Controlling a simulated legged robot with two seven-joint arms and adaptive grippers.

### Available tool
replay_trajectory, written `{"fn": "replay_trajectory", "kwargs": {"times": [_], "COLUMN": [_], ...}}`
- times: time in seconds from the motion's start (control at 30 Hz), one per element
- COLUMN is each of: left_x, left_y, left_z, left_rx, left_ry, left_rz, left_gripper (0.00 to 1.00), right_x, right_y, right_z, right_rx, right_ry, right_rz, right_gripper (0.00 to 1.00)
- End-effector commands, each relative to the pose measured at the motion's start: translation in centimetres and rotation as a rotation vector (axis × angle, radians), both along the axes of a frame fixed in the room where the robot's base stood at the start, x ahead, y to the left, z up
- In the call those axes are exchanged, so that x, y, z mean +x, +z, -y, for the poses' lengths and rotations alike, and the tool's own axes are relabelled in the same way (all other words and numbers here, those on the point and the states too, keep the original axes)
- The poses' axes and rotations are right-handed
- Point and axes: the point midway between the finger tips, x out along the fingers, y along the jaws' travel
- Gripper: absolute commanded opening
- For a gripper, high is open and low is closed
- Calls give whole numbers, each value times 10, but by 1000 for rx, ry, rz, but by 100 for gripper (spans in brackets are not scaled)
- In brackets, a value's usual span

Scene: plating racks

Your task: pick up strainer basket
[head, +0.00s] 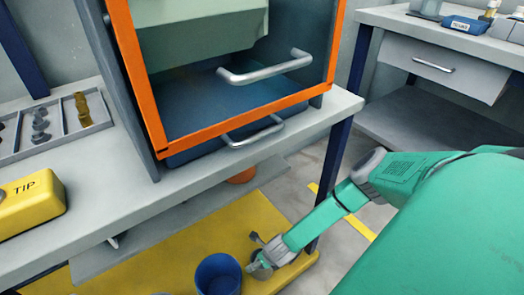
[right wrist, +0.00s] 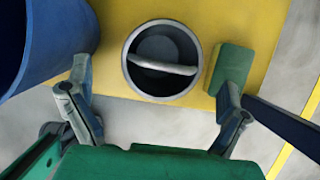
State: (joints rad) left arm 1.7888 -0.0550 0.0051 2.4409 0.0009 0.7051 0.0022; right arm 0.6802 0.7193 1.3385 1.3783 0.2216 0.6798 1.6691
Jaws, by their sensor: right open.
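The strainer basket (right wrist: 132,72) is a round grey metal vessel with a bar handle (right wrist: 165,67) across its top. It sits on the yellow platform in the right wrist view. My right gripper (right wrist: 157,76) is open, its two fingers apart on the left and right sides of the basket, with nothing held. In the head view my right gripper (head: 264,258) is low over the yellow platform, just right of the blue bin. There I cannot make out the basket apart from the gripper. My left gripper is not in view.
The blue bin (head: 218,272) stands close to the gripper; it also shows at the left of the right wrist view (right wrist: 40,40). The yellow platform (head: 180,240) lies under the grey bench (head: 200,180). A bench leg (head: 330,175) stands behind the gripper.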

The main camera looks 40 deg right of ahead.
Motion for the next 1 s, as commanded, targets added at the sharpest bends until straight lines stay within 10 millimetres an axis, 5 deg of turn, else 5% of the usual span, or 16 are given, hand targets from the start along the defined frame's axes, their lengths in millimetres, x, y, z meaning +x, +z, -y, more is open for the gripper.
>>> {"fn": "replay_trajectory", "kwargs": {"times": [0.4,0.7,0.87,1.0], "left_x": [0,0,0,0], "left_y": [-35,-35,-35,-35], "left_z": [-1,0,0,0], "left_rx": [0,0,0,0], "left_ry": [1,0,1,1], "left_rz": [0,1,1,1], "left_gripper": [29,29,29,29], "right_x": [14,16,16,16], "right_y": [-49,-50,-50,-50], "right_z": [6,7,7,7], "right_rx": [3,2,2,2], "right_ry": [0,1,1,1], "right_rz": [0,0,0,0], "right_gripper": [98,98,47,45]}}
